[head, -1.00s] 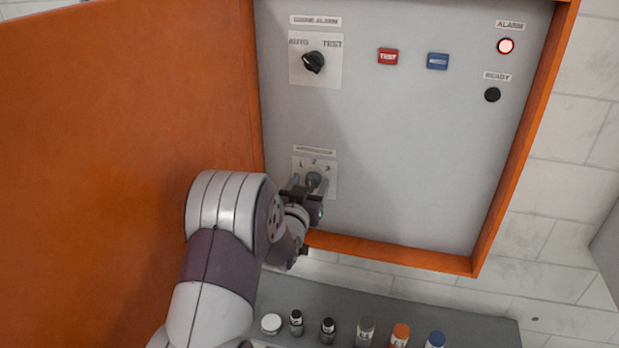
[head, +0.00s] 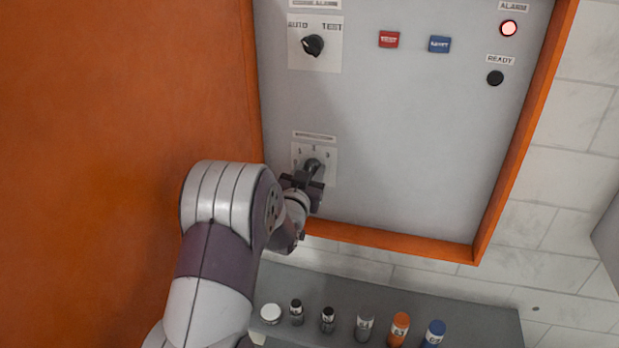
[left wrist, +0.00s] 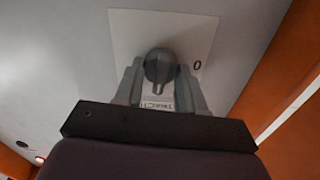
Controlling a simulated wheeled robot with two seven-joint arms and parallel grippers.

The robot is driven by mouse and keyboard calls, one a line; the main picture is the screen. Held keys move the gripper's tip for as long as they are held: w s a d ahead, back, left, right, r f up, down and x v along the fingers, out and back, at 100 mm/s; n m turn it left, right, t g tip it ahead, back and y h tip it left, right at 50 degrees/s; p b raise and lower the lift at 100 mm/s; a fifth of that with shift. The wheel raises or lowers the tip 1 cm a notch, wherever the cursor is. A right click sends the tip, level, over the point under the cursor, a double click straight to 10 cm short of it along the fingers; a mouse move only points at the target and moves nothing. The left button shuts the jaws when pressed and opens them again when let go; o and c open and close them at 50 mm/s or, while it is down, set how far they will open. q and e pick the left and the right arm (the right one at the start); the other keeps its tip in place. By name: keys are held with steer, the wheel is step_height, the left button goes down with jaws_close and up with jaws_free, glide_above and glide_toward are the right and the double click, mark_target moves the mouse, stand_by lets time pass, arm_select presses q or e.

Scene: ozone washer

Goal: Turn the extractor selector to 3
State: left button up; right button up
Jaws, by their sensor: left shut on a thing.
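The extractor selector is a grey rotary knob (head: 312,166) on a pale square plate (head: 329,172), low on the grey panel. The marks 1, 2 and 3 run along the plate's top; the knob's exact setting is hard to read. My left gripper (head: 312,172) is at the knob, shut on it. In the left wrist view, the knob (left wrist: 159,66) sits between the two fingers (left wrist: 160,82), and a "0" shows on the plate (left wrist: 190,38) to its right. My right gripper is not in view.
An orange cabinet frame (head: 390,241) surrounds the panel, with its open orange door (head: 120,110) at left. Above are the AUTO/TEST selector (head: 313,45), red button (head: 389,39), blue button (head: 439,44), lit alarm lamp (head: 508,28) and dark ready lamp (head: 495,78). Several bottles stand on a grey shelf (head: 480,320) below.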

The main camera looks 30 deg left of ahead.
arm_select(q)
steer(key=shift+d+f+m+b, duration=0.1)
steer(key=shift+m+b, duration=3.8)
steer(key=shift+b, duration=1.75)
steer(key=o, duration=1)
